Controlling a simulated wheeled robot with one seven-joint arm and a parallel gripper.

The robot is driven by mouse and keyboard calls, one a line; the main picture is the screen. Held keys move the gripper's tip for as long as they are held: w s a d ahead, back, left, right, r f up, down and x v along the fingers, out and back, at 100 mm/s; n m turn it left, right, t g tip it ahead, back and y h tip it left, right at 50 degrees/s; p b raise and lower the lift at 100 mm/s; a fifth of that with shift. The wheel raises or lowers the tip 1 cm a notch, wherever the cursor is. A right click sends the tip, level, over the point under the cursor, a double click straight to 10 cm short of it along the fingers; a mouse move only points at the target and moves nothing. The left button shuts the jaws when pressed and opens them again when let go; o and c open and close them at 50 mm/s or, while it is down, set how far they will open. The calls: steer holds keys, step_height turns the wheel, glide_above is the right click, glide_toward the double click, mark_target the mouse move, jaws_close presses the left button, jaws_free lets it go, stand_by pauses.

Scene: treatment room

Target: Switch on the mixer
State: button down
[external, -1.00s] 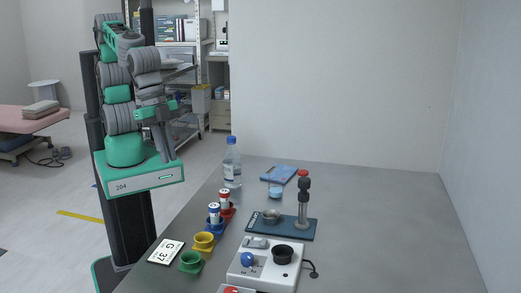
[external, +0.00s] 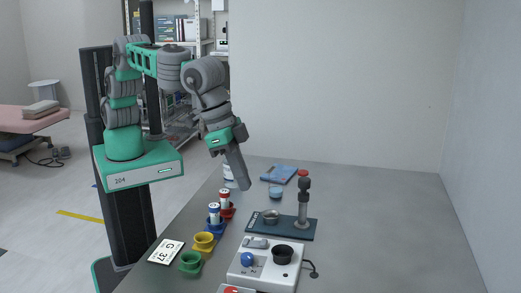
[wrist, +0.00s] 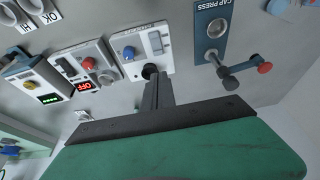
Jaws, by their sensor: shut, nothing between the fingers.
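The mixer (external: 262,271) looks to be the white box on the table with a blue knob (external: 247,259), a black cup (external: 283,254) on top and a grey switch (external: 256,242). In the wrist view the mixer (wrist: 136,64) is at upper middle, with its knob (wrist: 128,53) and grey switch (wrist: 155,43) in sight. I cannot read the switch's position. My gripper (external: 244,186) is shut and empty, pointing down, well above the table and behind the mixer. Its fingers (wrist: 158,82) overlap part of the black cup in the wrist view.
The blue cap press (external: 284,226) with its upright post stands behind the mixer. Coloured holders (external: 203,242), some with vials, line the left. A device with a red button and OFF display (wrist: 84,88) sits beside the mixer. A bottle (external: 228,174) is partly behind my gripper. The table's right is clear.

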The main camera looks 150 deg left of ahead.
steer(key=p, duration=0.2)
glide_toward(264, 241)
steer(key=x, duration=0.5)
steer(key=shift+w+a+f, duration=0.1)
steer(key=shift+a, duration=0.1)
steer(key=shift+w+f, duration=0.1)
steer(key=shift+f, duration=0.55)
